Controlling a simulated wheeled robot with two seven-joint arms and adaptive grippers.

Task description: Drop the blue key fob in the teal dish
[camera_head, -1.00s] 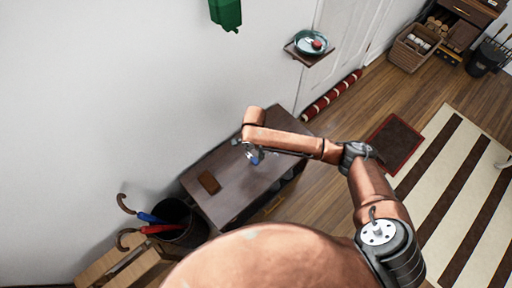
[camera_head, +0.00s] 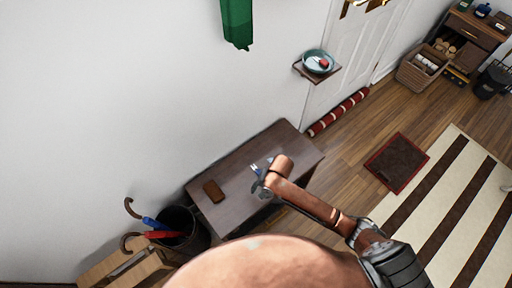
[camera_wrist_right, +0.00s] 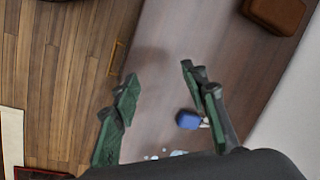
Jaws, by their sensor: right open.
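The blue key fob (camera_wrist_right: 188,119) lies on the dark wooden bench top. In the right wrist view it appears between my right gripper's fingers (camera_wrist_right: 160,76), close to the right-hand finger; I cannot tell the height gap. In the head view my right gripper (camera_head: 258,184) is over the bench, open and empty, with a blue spot beside it. The teal dish (camera_head: 306,65) sits on a small wall shelf beside the door, with a red item in it. My left gripper is not in view.
The bench (camera_head: 232,205) also holds a brown wallet-like item (camera_head: 213,191). Pale blue bits (camera_wrist_right: 165,154) show at the gripper's base in the wrist view. A dark umbrella bin (camera_head: 196,240) stands left of the bench. A green cloth (camera_head: 237,22) hangs on the wall.

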